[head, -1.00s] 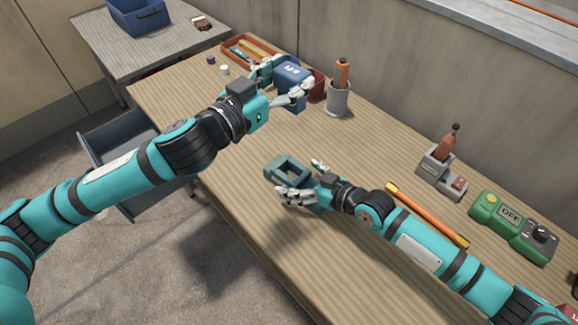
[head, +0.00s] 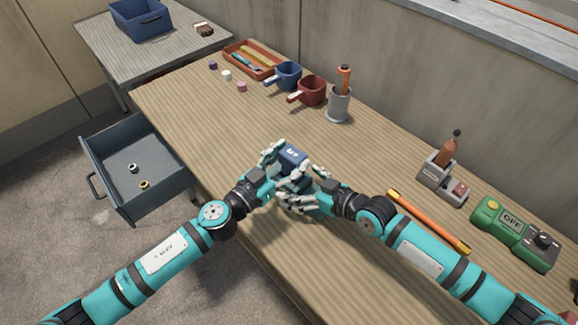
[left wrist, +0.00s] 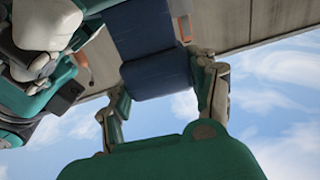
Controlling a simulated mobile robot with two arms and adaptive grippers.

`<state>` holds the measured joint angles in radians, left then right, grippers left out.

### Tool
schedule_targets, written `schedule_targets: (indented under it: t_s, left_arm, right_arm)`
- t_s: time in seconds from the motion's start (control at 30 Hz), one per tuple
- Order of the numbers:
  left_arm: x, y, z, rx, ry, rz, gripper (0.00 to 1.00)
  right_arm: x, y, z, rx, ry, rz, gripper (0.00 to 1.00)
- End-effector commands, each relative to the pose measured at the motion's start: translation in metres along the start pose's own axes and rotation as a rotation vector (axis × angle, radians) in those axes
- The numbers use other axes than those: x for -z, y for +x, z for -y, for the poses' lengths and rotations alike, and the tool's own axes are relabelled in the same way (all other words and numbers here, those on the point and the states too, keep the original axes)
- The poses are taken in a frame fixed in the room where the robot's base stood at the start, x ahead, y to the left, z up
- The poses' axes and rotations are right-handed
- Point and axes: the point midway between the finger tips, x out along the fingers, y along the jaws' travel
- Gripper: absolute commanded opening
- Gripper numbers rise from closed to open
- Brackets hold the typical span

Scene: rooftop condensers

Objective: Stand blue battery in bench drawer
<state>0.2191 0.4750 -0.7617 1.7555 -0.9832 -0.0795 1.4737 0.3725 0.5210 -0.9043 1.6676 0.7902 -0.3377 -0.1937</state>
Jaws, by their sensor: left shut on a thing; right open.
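The blue battery (head: 293,154) is a dark blue block with white marking, above the middle of the bench. My left gripper (head: 283,164) is shut on it, and the left wrist view shows the battery (left wrist: 160,75) between its fingers. My right gripper (head: 304,187) is open, close in front of the battery's lower side. A grey-teal square frame was beside the right gripper earlier; the hands and battery now mostly hide that spot. I cannot tell whether the battery touches it. The grey bench drawer (head: 101,177) stands open at the left, with two small rings inside.
A blue mug (head: 288,74), a red mug (head: 312,90) and a grey cup (head: 339,104) stand along the back. An orange tray (head: 233,55) is at the far end. An orange stick (head: 428,220) and green device (head: 498,226) lie right. The bench's left middle is clear.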

Motion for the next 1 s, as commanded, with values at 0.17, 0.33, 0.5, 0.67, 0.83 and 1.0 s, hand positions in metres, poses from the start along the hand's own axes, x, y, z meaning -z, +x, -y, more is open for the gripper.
schedule_targets:
  t_s: [0.17, 0.33, 0.5, 0.67, 0.83, 1.0]
  left_arm:
    - [-0.011, 0.003, -0.002, -0.001, -0.005, -0.025, 0.16]
    - [-0.021, 0.001, -0.001, 0.002, -0.006, -0.011, 0.16]
    - [-0.03, -0.001, 0.0, 0.002, -0.003, 0.003, 0.16]
    - [-0.03, -0.001, 0.0, 0.001, -0.001, 0.003, 0.16]
    - [-0.034, -0.001, 0.0, 0.001, -0.001, 0.003, 0.16]
    - [-0.036, -0.001, 0.0, 0.001, -0.002, 0.004, 0.67]
  right_arm:
    - [0.0, 0.0, 0.0, 0.0, 0.0, 0.0, 1.0]
    - [0.007, -0.003, 0.0, 0.0, 0.0, -0.001, 1.0]
    - [0.008, -0.004, 0.0, 0.0, 0.0, 0.0, 1.0]
    - [0.008, -0.003, 0.0, 0.0, 0.0, 0.0, 1.0]
    - [0.005, -0.002, 0.0, 0.0, 0.0, 0.0, 1.0]
    - [0.004, -0.002, 0.0, 0.0, 0.0, 0.0, 1.0]
